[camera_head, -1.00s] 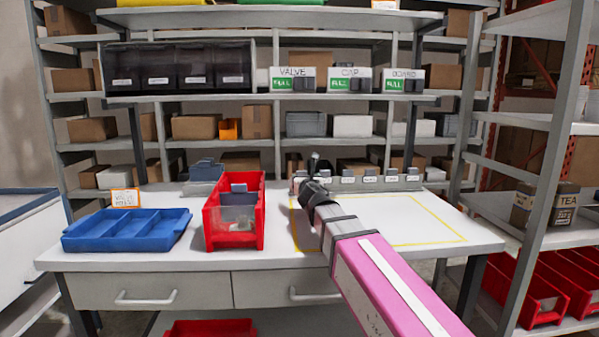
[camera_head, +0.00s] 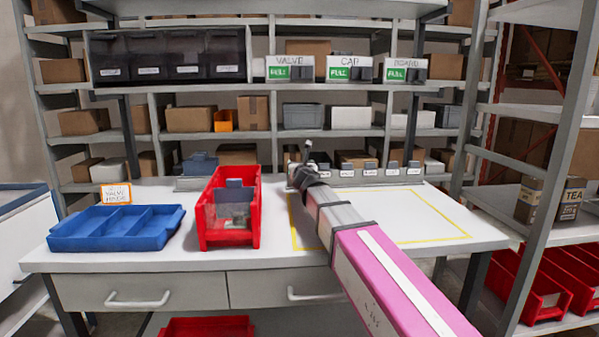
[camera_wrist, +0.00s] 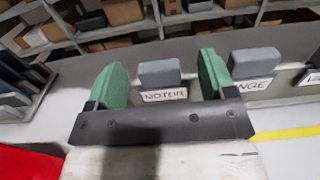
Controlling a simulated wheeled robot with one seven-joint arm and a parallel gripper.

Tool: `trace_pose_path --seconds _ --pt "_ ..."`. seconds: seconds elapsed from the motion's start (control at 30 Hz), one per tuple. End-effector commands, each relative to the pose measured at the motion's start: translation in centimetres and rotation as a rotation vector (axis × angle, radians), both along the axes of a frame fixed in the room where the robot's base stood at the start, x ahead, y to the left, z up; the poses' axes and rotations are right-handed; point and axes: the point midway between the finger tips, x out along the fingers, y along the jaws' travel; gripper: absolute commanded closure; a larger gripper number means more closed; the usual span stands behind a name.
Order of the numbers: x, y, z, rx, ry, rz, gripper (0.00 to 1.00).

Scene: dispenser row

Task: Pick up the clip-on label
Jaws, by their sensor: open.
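A clip-on label, a grey clip block (camera_wrist: 160,73) above a white card reading MOTOR, stands in a row at the back of the bench. In the wrist view it lies between the green fingers of my gripper (camera_wrist: 162,62). The fingers are spread, and I see no contact with the label. A second label reading "…ANGE" (camera_wrist: 256,69) stands just right of the right finger. In the head view my gripper (camera_head: 303,160) is at the left end of the label row (camera_head: 370,176), hiding part of it.
A red bin (camera_head: 229,235) and a blue divided tray (camera_head: 117,229) with an orange-edged sign (camera_head: 116,194) stand on the left of the bench. VALVE, CAP and BOARD bins (camera_head: 350,68) are on the shelf above.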

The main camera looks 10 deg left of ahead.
Motion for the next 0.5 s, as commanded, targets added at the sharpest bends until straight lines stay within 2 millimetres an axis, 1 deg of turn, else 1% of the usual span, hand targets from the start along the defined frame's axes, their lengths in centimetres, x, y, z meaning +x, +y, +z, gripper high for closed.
trace_pose_path --seconds 0.03,0.23,0.3,0.5 --pt "1.0 0.4 -0.2 0.001 0.001 0.0 0.23" --pt "3.5 1.2 -0.4 0.0 0.0 -0.001 0.23" --pt "3.8 1.3 -0.4 0.001 0.0 0.0 0.23" --pt "3.7 1.2 -0.4 0.001 0.0 0.0 0.23"
